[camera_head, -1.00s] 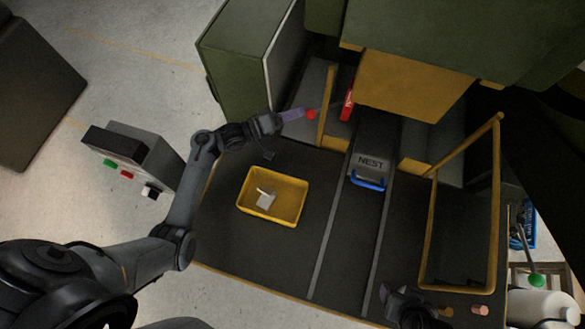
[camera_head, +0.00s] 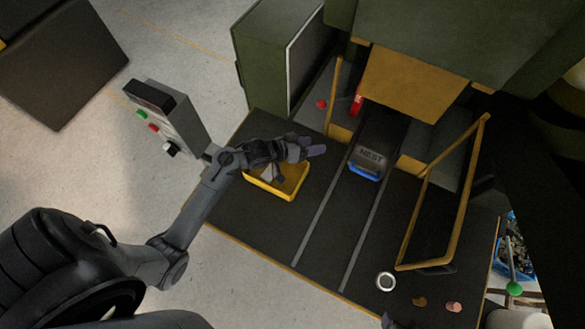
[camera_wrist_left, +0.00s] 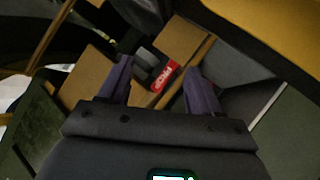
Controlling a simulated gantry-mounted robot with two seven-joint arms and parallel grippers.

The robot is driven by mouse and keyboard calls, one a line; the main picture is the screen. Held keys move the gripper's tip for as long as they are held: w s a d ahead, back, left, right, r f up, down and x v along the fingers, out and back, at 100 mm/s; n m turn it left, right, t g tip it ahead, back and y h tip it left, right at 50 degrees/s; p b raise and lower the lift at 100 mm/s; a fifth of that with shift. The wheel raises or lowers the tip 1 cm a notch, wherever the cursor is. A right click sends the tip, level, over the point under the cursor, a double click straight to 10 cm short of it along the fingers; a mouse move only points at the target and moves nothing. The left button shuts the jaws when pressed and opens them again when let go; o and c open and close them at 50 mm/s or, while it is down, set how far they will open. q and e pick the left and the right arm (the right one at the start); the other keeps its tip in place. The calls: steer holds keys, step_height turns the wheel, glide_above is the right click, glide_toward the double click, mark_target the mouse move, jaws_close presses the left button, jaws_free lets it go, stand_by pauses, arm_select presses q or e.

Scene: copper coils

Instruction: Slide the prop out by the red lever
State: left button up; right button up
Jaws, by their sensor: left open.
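The red prop (camera_head: 357,104) stands by the machine's mouth, left of the NEST block (camera_head: 370,158). In the left wrist view the red prop with white lettering (camera_wrist_left: 164,77) shows between my finger tips, beyond them, next to a grey block. A round red knob (camera_head: 321,104), which looks like the lever's end, is left of the yellow post. My left gripper (camera_head: 318,150) is open and empty, above the table between the yellow tray and the NEST block, nearer than the prop. It also shows in the left wrist view (camera_wrist_left: 159,66).
A yellow tray (camera_head: 282,192) lies below my left wrist. Yellow frames (camera_head: 406,250) flank the dark track. A metal ring (camera_head: 385,281) and copper-coloured discs (camera_head: 454,307) lie at the front right. A button console (camera_head: 175,115) stands at left.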

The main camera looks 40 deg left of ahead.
arm_select(q)
steer(key=s+m+g+y, duration=0.2)
steer(key=s+g+y, duration=0.1)
steer(key=s, duration=0.6)
steer(key=shift+s+d+y, duration=0.15)
steer(key=shift+s+y, duration=0.25)
steer(key=shift+y, duration=0.1)
steer(key=shift+r, duration=0.1)
